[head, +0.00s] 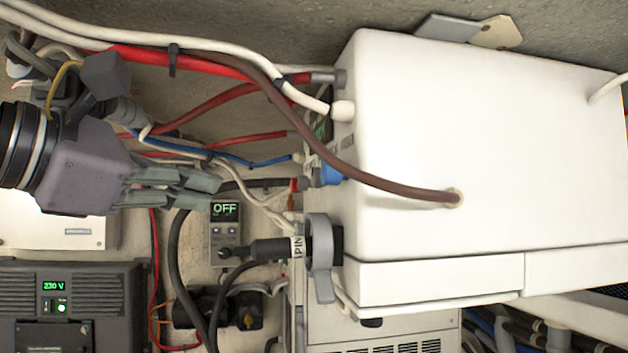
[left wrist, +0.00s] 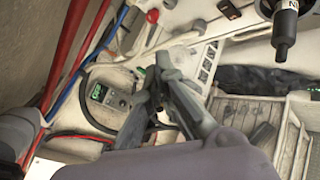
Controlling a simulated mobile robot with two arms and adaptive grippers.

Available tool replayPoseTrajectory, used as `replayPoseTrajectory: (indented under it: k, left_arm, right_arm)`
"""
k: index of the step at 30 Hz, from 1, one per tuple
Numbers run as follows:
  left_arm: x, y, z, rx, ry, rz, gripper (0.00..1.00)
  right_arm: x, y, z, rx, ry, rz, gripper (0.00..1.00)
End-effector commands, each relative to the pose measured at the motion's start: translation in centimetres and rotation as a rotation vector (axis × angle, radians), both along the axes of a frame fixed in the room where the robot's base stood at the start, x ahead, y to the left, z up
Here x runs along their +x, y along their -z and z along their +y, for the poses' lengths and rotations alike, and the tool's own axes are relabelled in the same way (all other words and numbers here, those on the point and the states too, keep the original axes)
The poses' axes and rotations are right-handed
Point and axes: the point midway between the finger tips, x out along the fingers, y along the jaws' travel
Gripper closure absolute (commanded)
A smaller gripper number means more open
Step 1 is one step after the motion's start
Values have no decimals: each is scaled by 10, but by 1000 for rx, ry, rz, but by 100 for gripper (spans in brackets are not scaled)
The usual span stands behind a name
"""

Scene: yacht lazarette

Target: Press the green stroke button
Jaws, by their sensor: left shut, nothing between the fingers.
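A small round green light or button (head: 61,308) shows on the dark box (head: 120,290) with a "230 V" display, low at the left in the head view. I cannot make out a stroke mark on it. A green patch (head: 322,126) also shows on the left side of the white housing (head: 480,150), partly behind cables. My left gripper (head: 214,192) is shut and empty, pointing right, in front of the cables and just above the grey "OFF" display unit (head: 225,236). In the left wrist view its fingertips (left wrist: 160,66) come together right of that unit (left wrist: 104,98). My right gripper is not in view.
Red, white and brown cables (head: 285,90) run across above my left gripper to the white housing. Dark cables (head: 176,262) hang below the gripper.

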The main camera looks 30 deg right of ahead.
Motion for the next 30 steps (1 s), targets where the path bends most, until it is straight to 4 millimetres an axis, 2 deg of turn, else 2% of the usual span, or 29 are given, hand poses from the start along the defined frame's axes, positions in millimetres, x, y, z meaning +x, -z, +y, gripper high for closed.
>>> replayPoseTrajectory:
  k: [5,21,30]
  left_arm:
    - [-2,0,-7,-1,3,1,100]
    - [-21,0,-73,-2,3,1,100]
    - [-25,0,-85,-2,3,1,100]
  right_arm:
    - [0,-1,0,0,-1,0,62]
    - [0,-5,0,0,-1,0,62]
    - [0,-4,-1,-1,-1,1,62]
